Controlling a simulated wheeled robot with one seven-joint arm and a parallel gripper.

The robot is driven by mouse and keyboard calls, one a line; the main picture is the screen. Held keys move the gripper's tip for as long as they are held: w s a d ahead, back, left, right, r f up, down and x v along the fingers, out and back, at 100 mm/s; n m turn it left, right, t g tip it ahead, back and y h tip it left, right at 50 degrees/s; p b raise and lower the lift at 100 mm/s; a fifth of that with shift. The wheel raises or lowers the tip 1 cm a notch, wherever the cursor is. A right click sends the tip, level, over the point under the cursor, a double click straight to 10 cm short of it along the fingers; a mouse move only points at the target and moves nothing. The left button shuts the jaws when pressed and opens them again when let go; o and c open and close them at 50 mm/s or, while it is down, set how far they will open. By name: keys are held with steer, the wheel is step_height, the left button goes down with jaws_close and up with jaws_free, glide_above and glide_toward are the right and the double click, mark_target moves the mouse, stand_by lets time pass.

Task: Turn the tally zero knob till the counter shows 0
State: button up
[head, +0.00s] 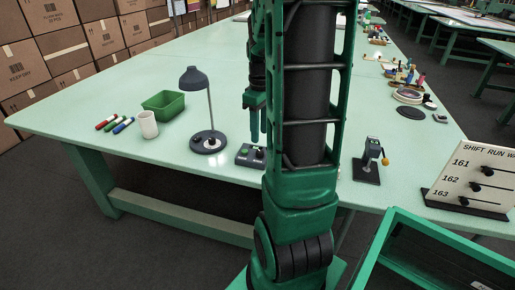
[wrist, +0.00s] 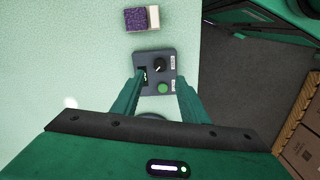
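A small dark grey control box (head: 243,158) lies flat on the pale green table, partly hidden by my arm in the head view. In the wrist view the box (wrist: 152,58) carries a black knob (wrist: 159,66) with a pale pointer mark, a green button (wrist: 163,87) and a small dark window with a light mark. I cannot read a number there. My gripper (wrist: 159,80) is open and points down over the box, one finger on each side of the knob and button. It also shows in the head view (head: 255,138). I see no finger touching the knob.
A desk lamp (head: 196,80) stands left of the box. A white cup (head: 149,125), green tray (head: 163,104) and markers (head: 122,125) lie further left. A purple block (wrist: 137,20) lies close to the box. A small stand (head: 367,170) and a labelled board (head: 470,178) are right.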

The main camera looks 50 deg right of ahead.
mark_target(259, 151)
step_height(259, 151, down, 8)
steer(key=shift+r, duration=0.15)
stand_by(0.3)
jaws_close()
